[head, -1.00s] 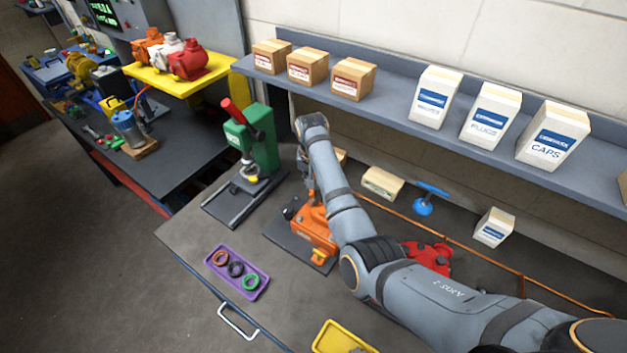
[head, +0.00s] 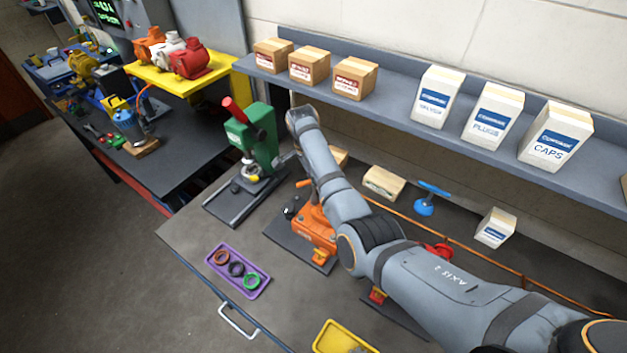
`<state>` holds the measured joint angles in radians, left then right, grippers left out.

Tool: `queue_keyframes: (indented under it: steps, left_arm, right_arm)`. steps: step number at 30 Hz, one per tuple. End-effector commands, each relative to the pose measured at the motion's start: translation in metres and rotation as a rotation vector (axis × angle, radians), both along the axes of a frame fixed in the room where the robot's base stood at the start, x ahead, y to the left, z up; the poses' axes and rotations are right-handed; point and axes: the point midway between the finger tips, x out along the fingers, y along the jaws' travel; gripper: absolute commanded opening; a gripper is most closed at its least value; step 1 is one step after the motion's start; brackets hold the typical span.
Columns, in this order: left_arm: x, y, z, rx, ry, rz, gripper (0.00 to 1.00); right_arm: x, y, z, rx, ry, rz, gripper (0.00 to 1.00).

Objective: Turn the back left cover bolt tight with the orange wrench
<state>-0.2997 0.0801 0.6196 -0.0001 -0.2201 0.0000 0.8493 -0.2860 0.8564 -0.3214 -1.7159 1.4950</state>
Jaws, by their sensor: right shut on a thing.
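An orange motor (head: 316,228) sits on a dark pad on the workbench, partly behind my right arm. My right gripper (head: 294,170) is small and mostly hidden by its own wrist, just behind the motor's back left side. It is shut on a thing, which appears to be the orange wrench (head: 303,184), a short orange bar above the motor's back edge. I cannot tell whether the wrench touches a bolt. The back left cover bolt is too small to make out. My left gripper is not in view.
A green press (head: 262,140) stands left of the motor. A purple tray (head: 237,271) with coloured rings and a yellow bin (head: 340,338) are in front. A red motor (head: 437,250) is mostly behind my arm. A shelf (head: 400,112) with boxes runs along the wall.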

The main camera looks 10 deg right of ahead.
Motion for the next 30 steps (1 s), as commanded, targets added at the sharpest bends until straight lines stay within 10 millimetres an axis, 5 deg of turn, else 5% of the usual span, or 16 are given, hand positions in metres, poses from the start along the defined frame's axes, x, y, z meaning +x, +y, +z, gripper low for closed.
queue_keyframes:
  steps: [30]
  left_arm:
    - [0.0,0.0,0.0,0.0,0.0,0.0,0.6]
  right_arm:
    - [0.0,0.0,0.063,0.0,-0.002,0.0,0.0]
